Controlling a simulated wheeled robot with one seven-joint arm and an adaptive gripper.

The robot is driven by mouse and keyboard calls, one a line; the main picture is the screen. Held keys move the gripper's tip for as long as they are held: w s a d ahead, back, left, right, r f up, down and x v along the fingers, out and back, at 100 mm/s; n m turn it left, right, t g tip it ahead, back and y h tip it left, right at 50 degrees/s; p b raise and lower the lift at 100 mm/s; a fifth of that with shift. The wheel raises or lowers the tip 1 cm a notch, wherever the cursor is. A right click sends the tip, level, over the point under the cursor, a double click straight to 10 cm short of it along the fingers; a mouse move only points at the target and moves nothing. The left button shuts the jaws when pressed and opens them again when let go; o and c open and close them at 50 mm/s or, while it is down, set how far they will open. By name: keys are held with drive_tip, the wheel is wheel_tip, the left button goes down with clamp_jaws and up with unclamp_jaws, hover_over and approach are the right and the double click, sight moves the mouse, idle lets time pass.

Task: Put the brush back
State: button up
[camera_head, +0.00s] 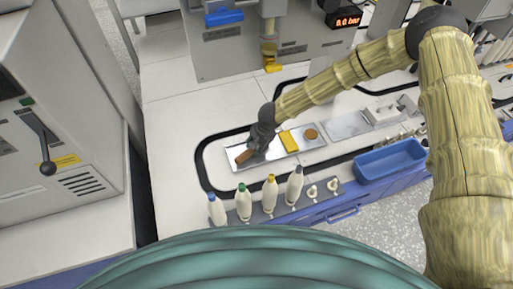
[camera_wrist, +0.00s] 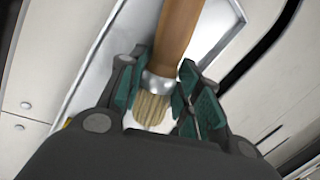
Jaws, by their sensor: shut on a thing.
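The brush shows in the wrist view with a brown wooden handle (camera_wrist: 178,35), a metal ferrule and pale bristles. My gripper (camera_wrist: 165,95) is shut on the brush near the ferrule, its green pads on both sides. The bristles point back toward the palm and the handle extends out beyond the fingers. In the head view my gripper (camera_head: 257,146) is over the left part of a shallow metal tray (camera_head: 277,157). The brush's brown handle (camera_head: 243,157) sticks out to the lower left. I cannot tell whether the brush touches the tray.
A yellow block (camera_head: 288,141) and a round brown piece (camera_head: 310,134) lie right of my gripper. Several white bobbins with coloured tops (camera_head: 244,204) stand in a row along the front edge. A blue bin (camera_head: 390,160) stands at right. The left counter (camera_head: 170,130) is clear.

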drive_tip(key=shift+f, duration=0.15)
drive_tip(key=o, duration=1)
drive_tip(key=shift+o, duration=0.2)
drive_tip(key=p+v, duration=0.3)
drive_tip(key=v, duration=0.9)
